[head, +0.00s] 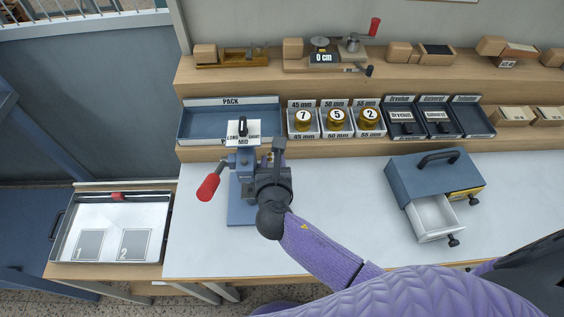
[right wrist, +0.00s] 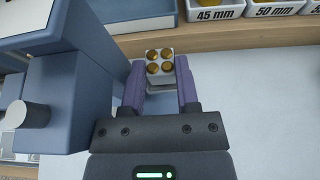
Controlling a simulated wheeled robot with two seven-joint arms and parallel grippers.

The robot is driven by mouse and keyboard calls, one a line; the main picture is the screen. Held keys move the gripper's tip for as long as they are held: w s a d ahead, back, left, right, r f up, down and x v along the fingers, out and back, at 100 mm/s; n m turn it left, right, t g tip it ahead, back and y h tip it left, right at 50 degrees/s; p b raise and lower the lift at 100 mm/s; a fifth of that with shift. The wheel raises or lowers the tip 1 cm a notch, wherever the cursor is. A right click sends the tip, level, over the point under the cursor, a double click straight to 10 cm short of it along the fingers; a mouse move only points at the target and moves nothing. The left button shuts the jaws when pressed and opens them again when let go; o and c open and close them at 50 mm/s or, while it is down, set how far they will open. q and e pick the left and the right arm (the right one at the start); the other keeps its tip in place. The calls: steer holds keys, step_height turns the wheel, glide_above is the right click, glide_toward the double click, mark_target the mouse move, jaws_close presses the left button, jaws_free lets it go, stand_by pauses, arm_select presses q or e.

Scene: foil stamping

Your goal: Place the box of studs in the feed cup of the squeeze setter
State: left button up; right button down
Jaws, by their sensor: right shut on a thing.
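The squeeze setter (head: 240,188) is a blue press on the white bench with a red-knobbed lever (head: 208,186) on its left. Its blue body also fills the left of the right wrist view (right wrist: 65,98). My right gripper (head: 277,150) is close beside the setter's right side. In the right wrist view it is shut on the box of studs (right wrist: 153,82), a small white box with several brass stud heads on top. The box sits between the purple fingers. In the head view I cannot make out the box, and I cannot pick out the feed cup. My left gripper is out of view.
A PACK tray (head: 200,125) stands on the low shelf behind the setter, with size trays (head: 303,132) to its right. A blue drawer unit (head: 410,180) with an open white drawer is at the right. A numbered tray (head: 108,222) lies at the left. Bench between setter and drawer is clear.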

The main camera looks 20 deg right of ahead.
steer(key=shift+w+d+f, duration=0.15)
steer(key=shift+d+f, duration=0.15)
steer(key=shift+f, duration=0.3)
steer(key=shift+r, duration=0.2)
steer(key=shift+a+r, duration=0.1)
steer(key=shift+a, duration=0.2)
steer(key=c, duration=0.6)
jaws_free()
steer(key=shift+f, duration=0.2)
steer(key=shift+r, duration=0.2)
arm_select(q)
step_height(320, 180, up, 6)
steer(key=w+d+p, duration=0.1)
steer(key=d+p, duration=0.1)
steer(key=p, duration=0.5)
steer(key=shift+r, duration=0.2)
arm_select(e)
steer(key=v, duration=1.2)
steer(key=shift+f, duration=0.1)
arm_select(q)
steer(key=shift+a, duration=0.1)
